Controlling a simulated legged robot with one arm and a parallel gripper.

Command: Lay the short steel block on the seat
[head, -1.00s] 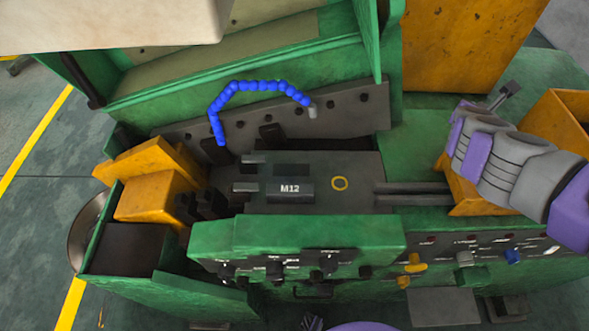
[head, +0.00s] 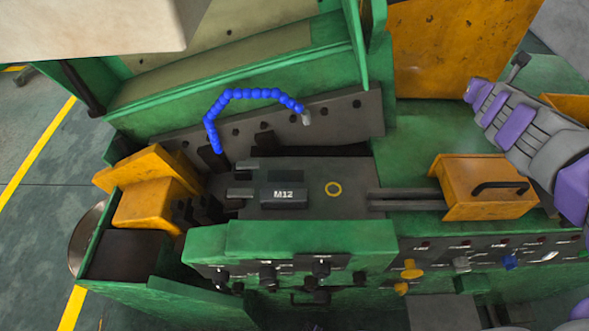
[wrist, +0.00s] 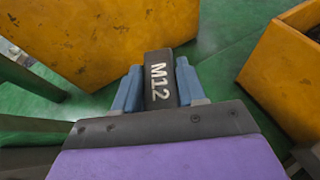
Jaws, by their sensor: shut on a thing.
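My gripper (wrist: 157,68) is shut on a dark grey block marked M12 (wrist: 158,82), with a blue-grey finger against each side. In the head view my gripper (head: 514,68) is at the upper right, over the green machine top and away from the dark bed, with the block's small dark end showing. I cannot tell for sure which spot is the seat.
A yellow box with a black handle (head: 487,187) stands on rails right of the bed. A blue segmented hose (head: 245,94) arches behind the bed. A large yellow panel (head: 450,50) rises at the back. Knobs and levers line the front panel.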

